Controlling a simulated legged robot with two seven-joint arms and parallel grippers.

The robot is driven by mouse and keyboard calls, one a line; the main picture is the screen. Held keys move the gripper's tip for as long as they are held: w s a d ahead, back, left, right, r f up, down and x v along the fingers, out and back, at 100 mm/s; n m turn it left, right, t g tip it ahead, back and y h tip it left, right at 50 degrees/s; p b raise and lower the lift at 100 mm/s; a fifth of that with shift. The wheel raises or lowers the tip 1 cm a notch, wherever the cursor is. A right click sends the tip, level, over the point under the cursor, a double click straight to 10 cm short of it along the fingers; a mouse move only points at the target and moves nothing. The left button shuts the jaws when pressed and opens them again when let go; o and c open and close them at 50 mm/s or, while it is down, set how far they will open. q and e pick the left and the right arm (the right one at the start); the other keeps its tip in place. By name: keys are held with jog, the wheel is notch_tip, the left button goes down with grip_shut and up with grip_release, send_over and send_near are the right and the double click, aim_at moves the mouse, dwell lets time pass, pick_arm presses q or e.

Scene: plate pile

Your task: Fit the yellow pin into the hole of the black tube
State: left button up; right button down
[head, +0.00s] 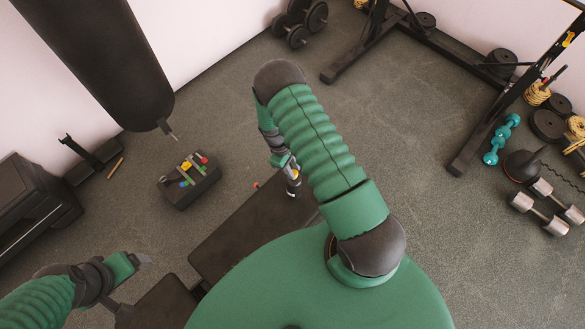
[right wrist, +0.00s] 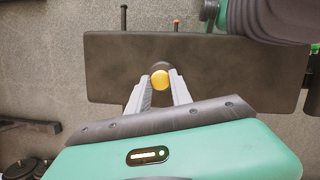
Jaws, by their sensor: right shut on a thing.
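In the right wrist view my right gripper (right wrist: 161,88) is shut on the yellow pin (right wrist: 160,79), whose round yellow end shows between the two grey fingers. A dark round shape (right wrist: 159,66) shows just behind the pin, over the dark bench; it may be the black tube, but I cannot tell whether the pin is in its hole or only above it. In the head view the right gripper (head: 293,180) is small and partly hidden by my arm, above the bench's far edge. My left gripper (head: 141,260) is at lower left, away from the bench; its jaw opening is unclear.
The dark bench (head: 232,236) lies below the right gripper. A red-tipped peg (right wrist: 204,20) and a black peg (right wrist: 123,15) stand at its far edge. A dark block with coloured pieces (head: 184,196) sits on the floor. A punching bag (head: 105,55) hangs at left.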

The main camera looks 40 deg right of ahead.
jog(key=shift+f+b, duration=0.5)
jog(key=shift+f, duration=0.2)
jog(key=c, duration=1.1)
grip_release()
jog(key=v, duration=1.7)
jog(key=shift+d, duration=0.1)
jog(key=s+a+r+m+t, duration=0.1)
jog(key=s+a+r+t, duration=0.1)
jog(key=s+a+r, duration=0.1)
jog(key=s+a+r+m+t, duration=0.1)
jog(key=s+a+r+t, duration=0.1)
jog(key=a+r, duration=0.3)
jog(key=s+a+r+m+t+y, duration=0.1)
jog(key=s+a+r+m, duration=0.1)
jog(key=s+a+r, duration=0.1)
jog(key=shift+s+a+r+t, duration=0.4)
jog(key=shift+s+r, duration=0.25)
jog(key=shift+s, duration=0.1)
